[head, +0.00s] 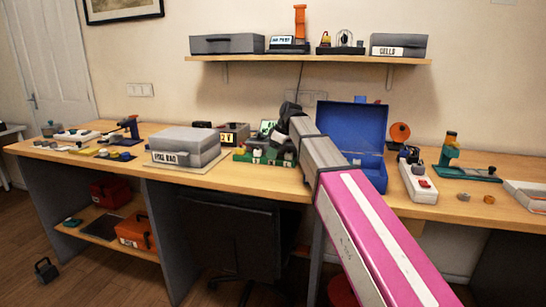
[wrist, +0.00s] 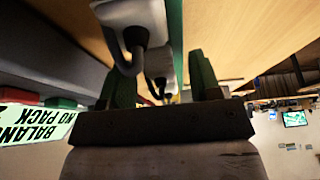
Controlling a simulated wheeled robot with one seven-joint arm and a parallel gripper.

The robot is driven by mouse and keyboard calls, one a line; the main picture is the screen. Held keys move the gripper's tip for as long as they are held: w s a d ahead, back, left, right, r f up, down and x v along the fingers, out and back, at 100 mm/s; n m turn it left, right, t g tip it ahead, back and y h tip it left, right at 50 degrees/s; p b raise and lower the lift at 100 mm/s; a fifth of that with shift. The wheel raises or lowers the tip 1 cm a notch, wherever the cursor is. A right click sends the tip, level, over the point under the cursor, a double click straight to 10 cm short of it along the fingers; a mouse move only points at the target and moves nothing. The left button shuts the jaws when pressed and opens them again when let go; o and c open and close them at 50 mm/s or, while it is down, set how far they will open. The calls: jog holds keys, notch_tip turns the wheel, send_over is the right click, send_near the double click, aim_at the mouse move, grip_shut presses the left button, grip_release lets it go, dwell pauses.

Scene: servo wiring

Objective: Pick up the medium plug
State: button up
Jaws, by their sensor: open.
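My gripper (head: 288,112) is at the end of my arm over the middle of the desk, beside a green board (head: 243,157) with pale blocks on it. In the wrist view my gripper (wrist: 160,76) is open, with one dark green finger on each side. A pale plug-like block (wrist: 131,14) with a dark looped cable is close to the camera at the top. A smaller pale plug-like block (wrist: 158,64) with a dark cable shows farther off, between the fingers in the picture. I cannot tell which is the medium plug. Neither appears gripped.
A grey case (head: 184,146) stands left of the board, and an open blue case (head: 353,125) to its right. A white power strip (head: 417,182) lies farther right. A label (wrist: 35,127) reading "BALANC... NO PACK" shows upside down at left. A shelf (head: 310,60) hangs above.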

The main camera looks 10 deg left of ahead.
jog(key=c, duration=1)
jog(key=shift+r, duration=0.1)
jog(key=shift+r, duration=0.45)
jog(key=r, duration=0.3)
jog(key=shift+s+a+r, duration=0.2)
jog(key=shift+a+r, duration=0.15)
jog(key=shift+a, duration=0.05)
jog(key=s+a+r, duration=0.5)
jog(key=a+r, duration=0.1)
jog(key=a, duration=0.3)
jog(key=shift+a+r, duration=0.15)
jog(key=shift+a, duration=0.15)
